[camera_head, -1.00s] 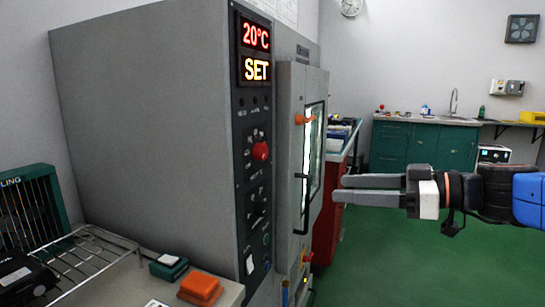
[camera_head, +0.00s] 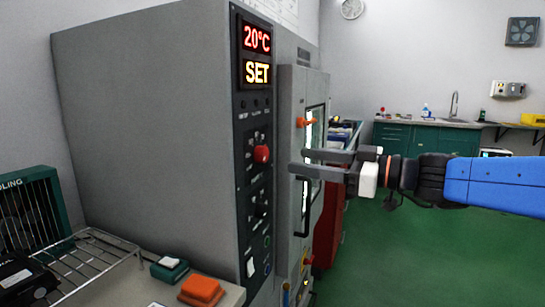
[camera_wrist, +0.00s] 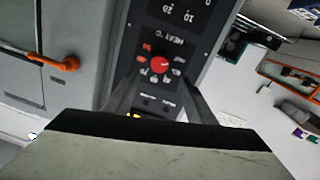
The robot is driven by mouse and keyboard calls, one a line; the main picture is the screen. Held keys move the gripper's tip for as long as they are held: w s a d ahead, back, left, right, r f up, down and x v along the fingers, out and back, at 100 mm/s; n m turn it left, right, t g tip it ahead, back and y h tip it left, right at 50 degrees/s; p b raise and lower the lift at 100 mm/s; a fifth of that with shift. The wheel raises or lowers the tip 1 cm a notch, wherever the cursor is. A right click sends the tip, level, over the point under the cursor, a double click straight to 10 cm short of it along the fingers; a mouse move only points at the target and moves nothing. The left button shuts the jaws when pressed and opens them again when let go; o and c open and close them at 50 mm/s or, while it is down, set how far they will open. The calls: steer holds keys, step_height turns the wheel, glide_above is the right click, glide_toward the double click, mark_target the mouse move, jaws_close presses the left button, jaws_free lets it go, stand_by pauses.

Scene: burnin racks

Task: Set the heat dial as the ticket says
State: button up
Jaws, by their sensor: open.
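The heat dial (camera_head: 262,154) is a red knob on the dark control panel of the grey chamber. In the wrist view the red dial (camera_wrist: 160,64) has "HEAT °C" lettering and numbers around it, too small to read surely. My gripper (camera_head: 299,161) is open and empty, its fingers pointing at the panel just right of the dial. In the wrist view the dial appears between my fingertips (camera_wrist: 160,76), with no visible contact. The display (camera_head: 256,55) reads 20°C above SET. I cannot identify a readable ticket.
A black second dial (camera_head: 260,206) sits below the red one. The chamber door has an orange latch (camera_head: 304,122) and a dark handle (camera_head: 304,208) close to my gripper. A wire rack (camera_head: 90,260) and an orange block (camera_head: 201,290) are at lower left. Green floor is clear at right.

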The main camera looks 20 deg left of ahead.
mark_target(266, 155)
steer(key=a, duration=0.3)
steer(key=w+a, duration=0.1)
steer(key=a, duration=0.5)
steer(key=shift+w, duration=0.2)
steer(key=c, duration=1)
steer(key=shift+c, duration=0.2)
